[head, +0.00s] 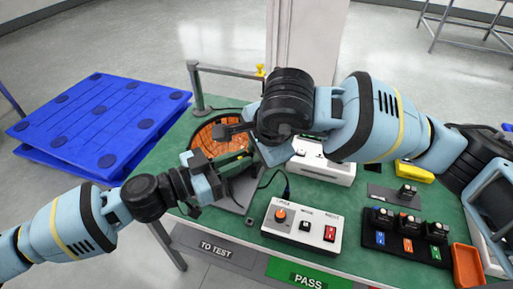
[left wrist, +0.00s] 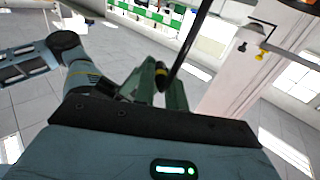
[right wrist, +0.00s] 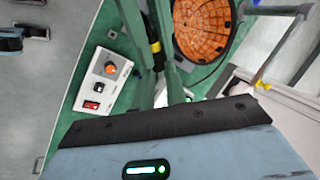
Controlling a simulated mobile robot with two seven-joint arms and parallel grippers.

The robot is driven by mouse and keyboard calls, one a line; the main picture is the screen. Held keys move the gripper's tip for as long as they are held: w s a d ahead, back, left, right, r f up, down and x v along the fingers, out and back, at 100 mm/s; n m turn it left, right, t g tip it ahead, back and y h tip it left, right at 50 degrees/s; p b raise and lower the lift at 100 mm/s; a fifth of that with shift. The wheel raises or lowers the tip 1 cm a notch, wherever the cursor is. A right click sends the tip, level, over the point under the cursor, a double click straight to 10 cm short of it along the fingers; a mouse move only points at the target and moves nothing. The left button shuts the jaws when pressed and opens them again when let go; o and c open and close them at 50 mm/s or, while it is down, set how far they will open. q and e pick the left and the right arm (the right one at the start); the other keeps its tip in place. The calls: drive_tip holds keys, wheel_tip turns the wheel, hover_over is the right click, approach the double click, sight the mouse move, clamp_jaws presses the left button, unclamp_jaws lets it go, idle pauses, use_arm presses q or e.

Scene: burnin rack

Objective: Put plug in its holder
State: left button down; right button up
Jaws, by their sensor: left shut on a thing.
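The plug shows as a black body with a yellow band (left wrist: 161,72) between the fingers of my left gripper (left wrist: 160,80), which is shut on it. A black cable rises from it in the left wrist view. In the right wrist view the yellow-banded plug (right wrist: 155,47) lies between the fingers of my right gripper (right wrist: 146,30); whether they press on it is unclear. In the head view both grippers meet above the round orange-filled dish (head: 205,133) and hide the plug. A post with a crossbar and small yellow part (head: 260,72) stands behind; I cannot tell whether it is the holder.
A white control box (head: 290,232) with an orange knob stands at the green table's front. A black tray (head: 376,238) holding several modules and an orange bin (head: 466,266) are to the right. A white box (head: 335,172) sits behind. Blue pallets (head: 100,115) lie left.

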clamp_jaws()
use_arm(q)
drive_tip(key=c, duration=1.4)
unclamp_jaws()
drive_tip(key=shift+o, duration=0.2)
drive_tip(key=v, duration=1.2)
